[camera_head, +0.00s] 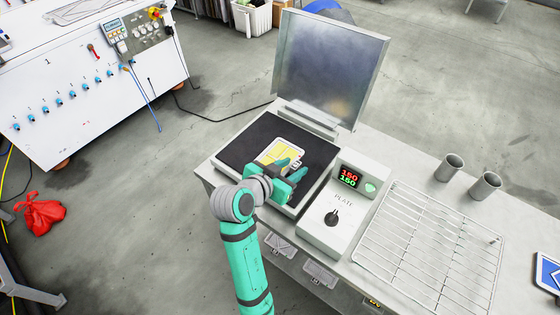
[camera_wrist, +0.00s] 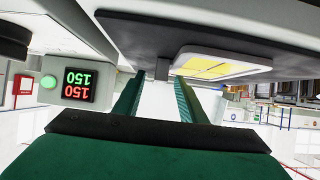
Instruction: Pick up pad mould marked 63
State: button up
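The pad mould, a flat pale tray with yellow squares (camera_head: 282,153), lies on the black plate surface (camera_head: 248,143). Its number cannot be read. My gripper (camera_head: 289,168) is low over the plate at the mould's near right side and covers part of it. In the wrist view my gripper (camera_wrist: 160,77) has its two green fingers apart, with nothing between them. The mould (camera_wrist: 222,64) shows there beyond the right fingertip, at the picture's top. Whether that finger touches it, I cannot tell.
The plate's raised metal lid (camera_head: 330,70) stands behind. A control box (camera_head: 342,208) with a knob and a display reading 150 stands right of the plate. Farther right are a wire rack (camera_head: 430,245) and two metal cups (camera_head: 450,168), (camera_head: 485,186). Bare bench shows around the cups.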

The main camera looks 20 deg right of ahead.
jog(key=shift+w+d+f, duration=0.15)
jog(key=shift+w+d, duration=0.05)
jog(key=shift+c, duration=0.7)
grip_shut()
